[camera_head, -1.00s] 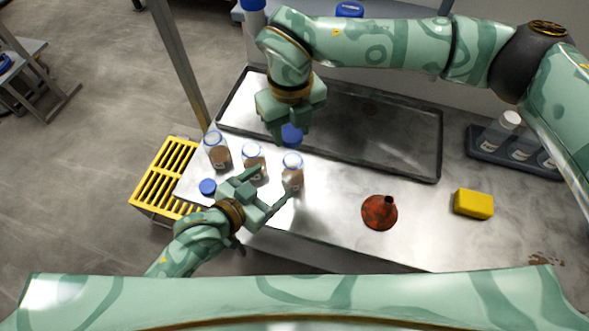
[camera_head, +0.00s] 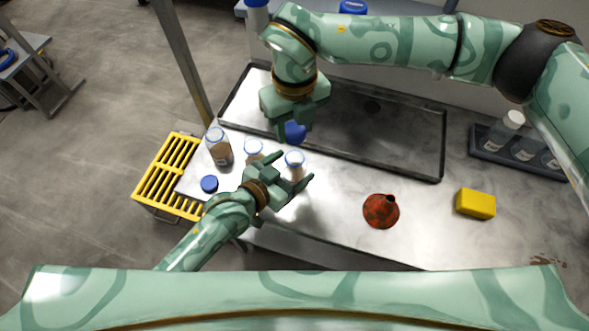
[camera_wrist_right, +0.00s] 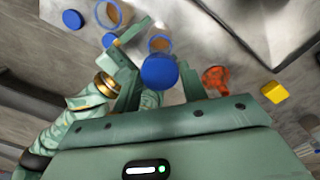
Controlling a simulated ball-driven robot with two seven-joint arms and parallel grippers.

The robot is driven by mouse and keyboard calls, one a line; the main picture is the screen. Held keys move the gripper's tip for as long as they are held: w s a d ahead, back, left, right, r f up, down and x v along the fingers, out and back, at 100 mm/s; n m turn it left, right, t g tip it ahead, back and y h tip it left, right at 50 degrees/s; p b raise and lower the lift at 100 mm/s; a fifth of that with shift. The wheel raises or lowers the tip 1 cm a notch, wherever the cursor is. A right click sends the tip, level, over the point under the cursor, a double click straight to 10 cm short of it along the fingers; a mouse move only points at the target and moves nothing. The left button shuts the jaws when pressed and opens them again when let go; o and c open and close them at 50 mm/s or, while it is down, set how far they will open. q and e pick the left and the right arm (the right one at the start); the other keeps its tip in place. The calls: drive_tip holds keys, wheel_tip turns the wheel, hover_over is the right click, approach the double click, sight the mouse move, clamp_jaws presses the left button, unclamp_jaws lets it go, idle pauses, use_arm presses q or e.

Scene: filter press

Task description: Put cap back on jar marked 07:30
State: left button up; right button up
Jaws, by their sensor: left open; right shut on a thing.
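My right gripper (camera_head: 293,130) is shut on a blue cap (camera_wrist_right: 159,71), held above and just behind the right jar. Another blue cap (camera_head: 209,184) lies loose on the bench, left of my left gripper.
A dark-rimmed metal tray (camera_head: 400,172) lies behind the jars. A red funnel (camera_head: 380,212) and a yellow sponge (camera_head: 475,204) are to the right. A yellow slatted crate (camera_head: 165,180) stands at the bench's left end. A bottle rack (camera_head: 490,150) is far right.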

use_arm(q)
drive_tip(key=shift+x, duration=0.9)
drive_tip(key=c, duration=1.5)
use_arm(e)
hover_over(294, 149)
drive_tip(key=s, duration=0.2)
drive_tip(key=shift+w+f, duration=0.2)
drive_tip(key=shift+f, duration=2.3)
drive_tip(key=shift+f, duration=0.9)
drive_tip(key=shift+f, duration=0.5)
